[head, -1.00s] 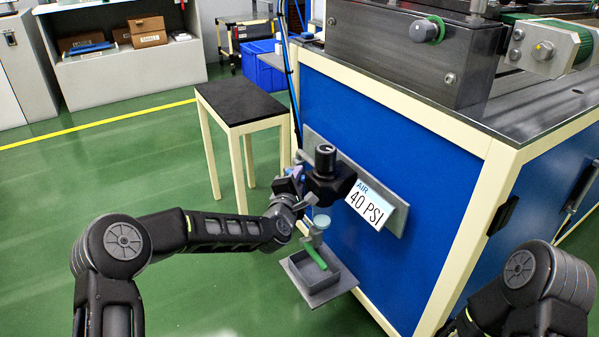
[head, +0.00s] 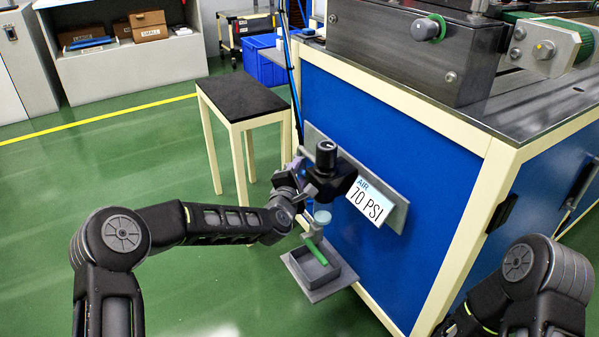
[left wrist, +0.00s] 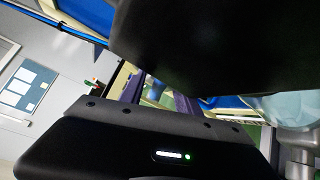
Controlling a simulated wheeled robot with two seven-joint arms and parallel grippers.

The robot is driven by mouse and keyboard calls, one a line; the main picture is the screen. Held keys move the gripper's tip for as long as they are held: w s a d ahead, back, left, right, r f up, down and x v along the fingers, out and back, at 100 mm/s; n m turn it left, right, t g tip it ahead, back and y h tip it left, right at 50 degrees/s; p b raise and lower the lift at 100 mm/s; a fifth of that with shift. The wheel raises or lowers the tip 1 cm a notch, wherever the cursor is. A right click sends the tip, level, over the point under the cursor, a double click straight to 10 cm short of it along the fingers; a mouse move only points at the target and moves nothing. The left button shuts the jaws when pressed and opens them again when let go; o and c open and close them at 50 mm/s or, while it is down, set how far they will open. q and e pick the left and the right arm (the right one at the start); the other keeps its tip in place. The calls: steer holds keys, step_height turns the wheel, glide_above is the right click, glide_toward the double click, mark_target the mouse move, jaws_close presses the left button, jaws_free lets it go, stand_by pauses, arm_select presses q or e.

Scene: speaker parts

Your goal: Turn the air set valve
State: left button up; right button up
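The air set valve, with a black knob (head: 326,154) on a black body (head: 331,187), is mounted on a grey plate on the blue side of the machine. Beside it a sign (head: 369,200) reads "AIR 70 PSI". Below the body are a pale blue round part (head: 322,217) and a green lever-like part (head: 316,251). My left gripper (head: 306,188) is at the left side of the valve body, below the knob. Its fingertips are too dark and overlapped to tell whether they grip. In the left wrist view a large black shape fills the top. My right gripper is out of view.
A small grey tray (head: 330,291) sits under the valve. A small black-topped table (head: 240,99) stands behind my left arm. The cream-framed machine (head: 462,240) rises close on the right. Green floor at the left is clear.

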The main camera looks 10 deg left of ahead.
arm_select(q)
steer(key=s+a+r+p, duration=0.1)
steer(key=s+p, duration=0.1)
steer(key=s, duration=0.5)
steer(key=shift+s, duration=0.25)
steer(key=shift+c, duration=0.5)
